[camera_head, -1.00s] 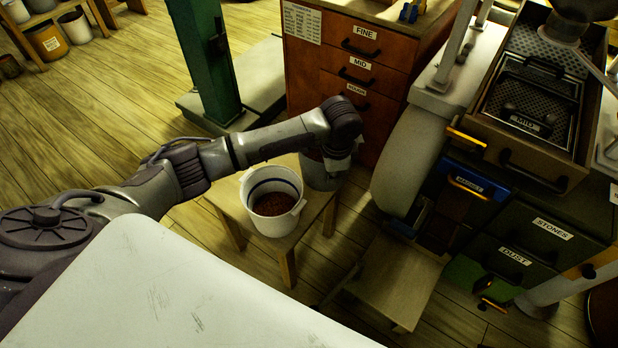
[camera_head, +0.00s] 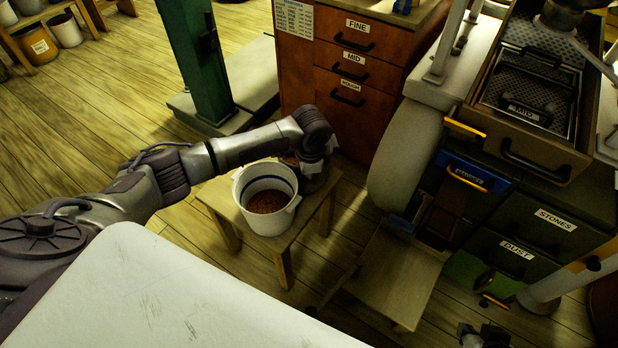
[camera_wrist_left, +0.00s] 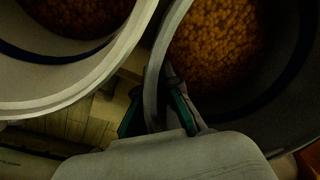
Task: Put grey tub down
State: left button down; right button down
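The grey tub (camera_head: 313,183) is at the right back of a small wooden stool, beside the white tub, partly hidden under my left wrist. In the left wrist view the grey tub (camera_wrist_left: 296,62) fills the right side and holds orange-brown grain. My left gripper (camera_wrist_left: 158,118) has one finger on each side of its near rim and looks shut on it. Its fingers are hidden in the head view. I cannot tell whether the tub's base touches the stool. My right gripper (camera_head: 484,336) seems to show at the bottom edge, cut off, its fingers unclear.
The white tub (camera_head: 282,221) with brown grain stands on the stool (camera_head: 226,214), very close to the grey tub. A drawer cabinet (camera_head: 296,70) is behind, a pale rounded mill part (camera_head: 405,155) to the right. A white surface (camera_head: 170,300) fills the near left.

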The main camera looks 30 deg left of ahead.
pick_arm(q)
jog(key=c, duration=1.7)
grip_release()
jog(key=o, duration=0.4)
